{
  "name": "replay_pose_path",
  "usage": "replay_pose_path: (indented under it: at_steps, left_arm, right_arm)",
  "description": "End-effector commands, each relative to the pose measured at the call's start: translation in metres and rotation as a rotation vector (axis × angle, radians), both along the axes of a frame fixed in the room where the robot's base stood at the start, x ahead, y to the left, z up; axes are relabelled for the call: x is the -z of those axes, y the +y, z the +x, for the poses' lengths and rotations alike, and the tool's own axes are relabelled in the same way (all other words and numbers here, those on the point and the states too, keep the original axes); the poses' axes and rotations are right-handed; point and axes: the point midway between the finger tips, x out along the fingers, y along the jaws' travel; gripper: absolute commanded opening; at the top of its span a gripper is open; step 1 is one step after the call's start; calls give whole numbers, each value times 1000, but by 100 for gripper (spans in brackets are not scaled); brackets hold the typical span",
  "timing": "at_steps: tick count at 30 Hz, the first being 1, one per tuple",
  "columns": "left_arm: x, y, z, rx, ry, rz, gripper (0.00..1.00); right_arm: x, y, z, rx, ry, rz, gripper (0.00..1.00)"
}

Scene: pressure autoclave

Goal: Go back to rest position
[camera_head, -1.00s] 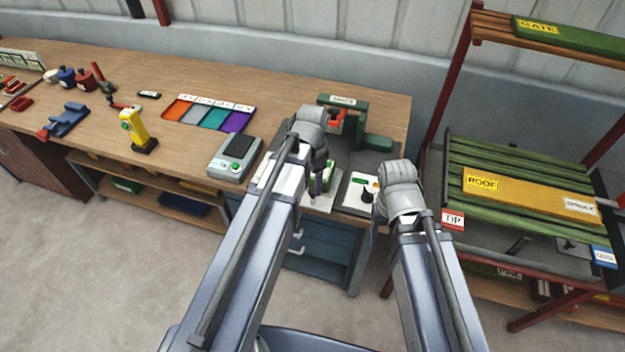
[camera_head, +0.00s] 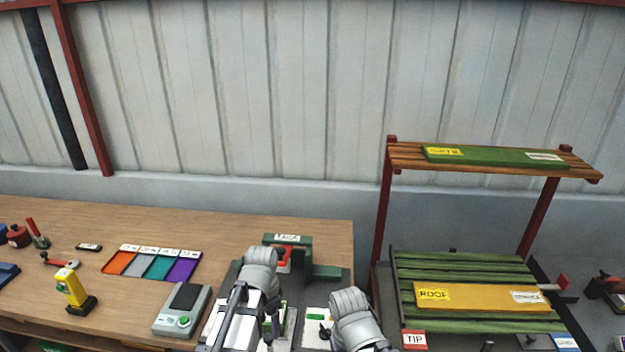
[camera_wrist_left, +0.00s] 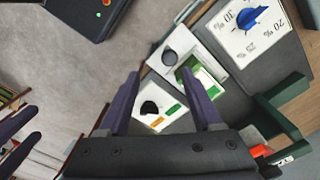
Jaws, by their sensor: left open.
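My left gripper (camera_head: 271,325) hangs below its grey wrist over the right end of the workbench. In the left wrist view its two dark purple fingers (camera_wrist_left: 160,73) are spread apart with nothing held between them. A white panel with a black knob (camera_wrist_left: 150,107) and a green block in a white holder (camera_wrist_left: 203,80) show beyond the fingers. My right arm's grey wrist (camera_head: 353,318) is at the bottom of the head view, its jaws hidden there. Dark purple finger-like parts (camera_wrist_left: 20,135) at the left edge of the wrist view look like my right gripper, cut off by the frame.
On the bench are a green press-like frame (camera_head: 325,271), a grey device with a green button (camera_head: 182,310), a four-colour tray (camera_head: 150,266) and a yellow tool (camera_head: 71,287). A rack with green slats (camera_head: 460,265) stands at right. A blue dial (camera_wrist_left: 249,19) lies near the left gripper.

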Motion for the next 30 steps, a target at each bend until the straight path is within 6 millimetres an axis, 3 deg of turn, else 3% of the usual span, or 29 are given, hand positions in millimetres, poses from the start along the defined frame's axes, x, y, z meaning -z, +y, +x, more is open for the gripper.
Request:
replay_pose_path:
  at_steps: [6,12,16,30]
  left_arm:
    - [30,-58,-65,-217,9,54,66]
    - [42,-87,-105,-389,-3,95,66]
    - [43,-92,-113,-438,-8,106,66]
    - [42,-93,-113,-447,-8,108,66]
  right_arm:
    - [30,0,0,0,0,0,66]
    - [43,0,0,0,0,0,66]
    - [45,0,0,0,0,0,66]
    - [44,0,0,0,0,0,66]
